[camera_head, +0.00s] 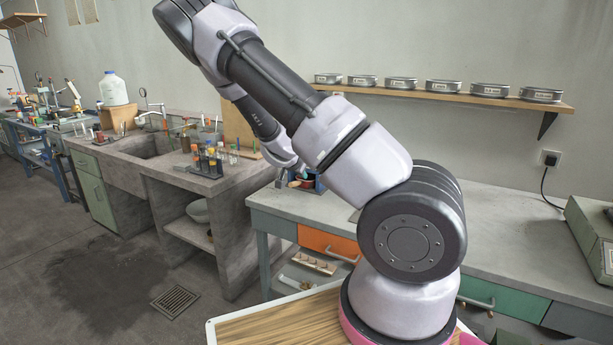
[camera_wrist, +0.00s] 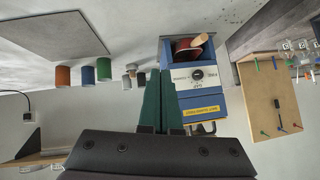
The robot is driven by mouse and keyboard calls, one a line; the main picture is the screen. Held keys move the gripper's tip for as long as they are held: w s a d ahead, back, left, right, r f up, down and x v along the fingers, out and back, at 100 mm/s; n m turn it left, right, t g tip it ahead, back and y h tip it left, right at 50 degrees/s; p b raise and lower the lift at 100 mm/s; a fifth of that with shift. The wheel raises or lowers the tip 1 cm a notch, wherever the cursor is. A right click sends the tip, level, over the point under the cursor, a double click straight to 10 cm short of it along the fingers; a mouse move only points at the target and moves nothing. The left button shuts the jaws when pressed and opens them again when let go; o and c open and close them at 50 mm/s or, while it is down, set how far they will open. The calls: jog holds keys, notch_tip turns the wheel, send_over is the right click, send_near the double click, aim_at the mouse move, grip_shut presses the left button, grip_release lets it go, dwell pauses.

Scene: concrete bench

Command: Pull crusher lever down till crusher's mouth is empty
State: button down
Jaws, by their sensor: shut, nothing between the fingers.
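The crusher (camera_wrist: 203,106) is a blue box with a pale panel, a black dial and a yellow label in the wrist view. A reddish-brown part (camera_wrist: 183,53) and a light wooden piece (camera_wrist: 199,41), perhaps the lever handle, show at its top end in the picture. I cannot tell how full its mouth is. My gripper (camera_wrist: 160,76) has its dark green fingers together and empty, overlapping the crusher's left side in the picture; contact cannot be told. In the head view a small blue part of the crusher (camera_head: 311,184) shows behind my arm, which hides the rest.
Orange, blue and green cylinders (camera_wrist: 83,75) stand left of my fingers in the wrist view. A wooden pegboard (camera_wrist: 270,97) is at the right. In the head view, a rack of bottles (camera_head: 208,160) stands by the sink, and a shelf (camera_head: 450,96) holds several round tins.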

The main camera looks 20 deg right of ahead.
jog(key=shift+s+a+r, duration=0.35)
jog(key=shift+s+a, duration=0.25)
jog(key=shift+s, duration=0.1)
dwell(0.8)
jog(key=s+a+r+n+g+y, duration=0.1)
jog(key=s+a+r+y, duration=0.3)
jog(key=s+r, duration=0.45)
jog(key=s+a+r+n+y, duration=0.1)
jog(key=s+a+r+y, duration=0.4)
jog(key=r, duration=0.6)
jog(key=s+r+n, duration=0.2)
jog(key=s+r, duration=0.4)
jog(key=s, duration=0.3)
jog(key=s+a+r+n+t, duration=0.1)
jog(key=s+r+n, duration=0.2)
jog(key=s+r, duration=0.3)
jog(key=s, duration=0.4)
jog(key=shift+s, duration=0.1)
